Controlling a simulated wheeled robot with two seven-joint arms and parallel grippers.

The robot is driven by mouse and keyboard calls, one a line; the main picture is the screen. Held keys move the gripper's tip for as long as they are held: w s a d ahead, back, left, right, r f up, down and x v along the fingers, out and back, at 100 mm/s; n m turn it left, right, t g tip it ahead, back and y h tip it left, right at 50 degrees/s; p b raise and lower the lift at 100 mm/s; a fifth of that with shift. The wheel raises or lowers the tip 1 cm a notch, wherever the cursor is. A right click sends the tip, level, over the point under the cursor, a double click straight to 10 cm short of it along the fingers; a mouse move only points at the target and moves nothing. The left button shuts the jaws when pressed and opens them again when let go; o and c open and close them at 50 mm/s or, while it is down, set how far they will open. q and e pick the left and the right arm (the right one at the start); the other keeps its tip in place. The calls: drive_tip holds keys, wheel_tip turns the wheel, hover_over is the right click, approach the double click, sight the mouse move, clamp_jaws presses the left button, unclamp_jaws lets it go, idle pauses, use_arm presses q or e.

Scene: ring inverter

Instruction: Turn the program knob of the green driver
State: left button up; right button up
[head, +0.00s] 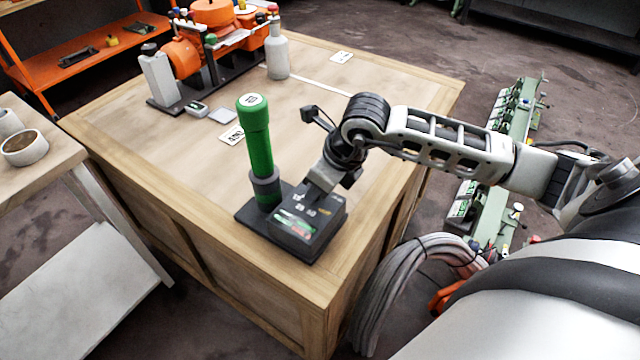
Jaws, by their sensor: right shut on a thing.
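The green driver (257,150) stands upright at the table's near corner, a green cylinder with a white cap marked 10. A dark box (308,228) with small coloured labels sits beside it on the same dark base. My right gripper (316,194) reaches down from the right onto the top of the box, and it is shut on the program knob. The knob itself is hidden by the gripper, so its setting cannot be read. My left gripper is not in view.
The wooden table (380,90) carries an orange machine (185,55) and a grey bottle (277,52) at the back. Small cards (232,135) lie mid-table. A side table (45,165) with a cup (24,148) stands left. Coiled hose (400,275) lies right of the near corner.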

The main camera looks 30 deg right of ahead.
idle(0.5)
drive_tip(key=o, duration=1)
drive_tip(key=shift+c, duration=0.2)
drive_tip(key=shift+r, duration=0.1)
drive_tip(key=v, duration=1.6)
drive_tip(key=shift+s+a, duration=0.1)
